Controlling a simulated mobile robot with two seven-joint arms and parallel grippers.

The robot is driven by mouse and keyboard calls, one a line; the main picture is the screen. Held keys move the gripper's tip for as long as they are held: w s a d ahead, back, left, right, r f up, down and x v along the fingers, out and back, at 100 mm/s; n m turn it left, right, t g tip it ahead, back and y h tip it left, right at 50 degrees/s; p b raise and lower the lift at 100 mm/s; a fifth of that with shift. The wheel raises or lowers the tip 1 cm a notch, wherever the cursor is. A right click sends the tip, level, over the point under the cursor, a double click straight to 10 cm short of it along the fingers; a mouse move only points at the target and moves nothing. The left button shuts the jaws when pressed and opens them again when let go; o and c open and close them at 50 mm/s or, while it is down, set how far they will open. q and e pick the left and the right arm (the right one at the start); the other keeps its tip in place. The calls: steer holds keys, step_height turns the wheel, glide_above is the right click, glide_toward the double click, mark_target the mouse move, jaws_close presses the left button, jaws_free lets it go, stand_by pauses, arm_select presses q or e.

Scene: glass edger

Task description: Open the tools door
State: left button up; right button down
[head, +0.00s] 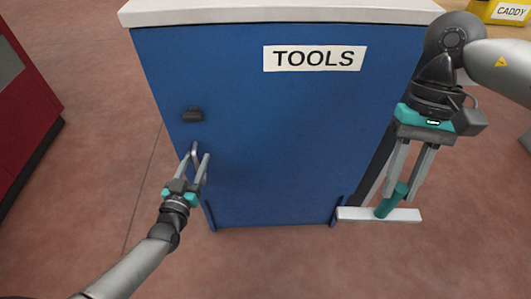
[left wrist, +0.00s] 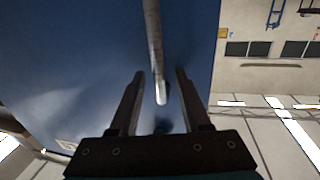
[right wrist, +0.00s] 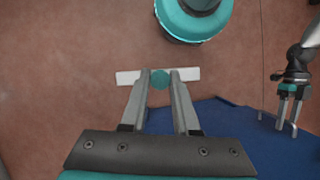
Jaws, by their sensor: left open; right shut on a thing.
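The blue tools door (head: 290,130), with a white TOOLS label (head: 315,58), looks shut on the cabinet front. A small dark block (head: 192,115) sits near its left edge. A grey bar handle (left wrist: 153,45) shows in the left wrist view, between the fingers with gaps on both sides. My left gripper (head: 196,160) is open around this bar, in front of the door's left side. My right gripper (head: 409,180) is shut on the teal handle of a squeegee-like tool (head: 392,200) with a white crossbar, to the right of the cabinet. It also shows in the right wrist view (right wrist: 160,79).
The cabinet's pale top (head: 270,12) is bare where visible. A dark red unit (head: 30,100) stands at the far left. A yellow CADDY bin (head: 505,12) is at the upper right. The reddish floor before the cabinet is clear.

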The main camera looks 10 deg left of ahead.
arm_select(q)
steer(key=shift+w, duration=0.15)
steer(key=shift+c, duration=0.2)
jaws_close()
stand_by(1.2)
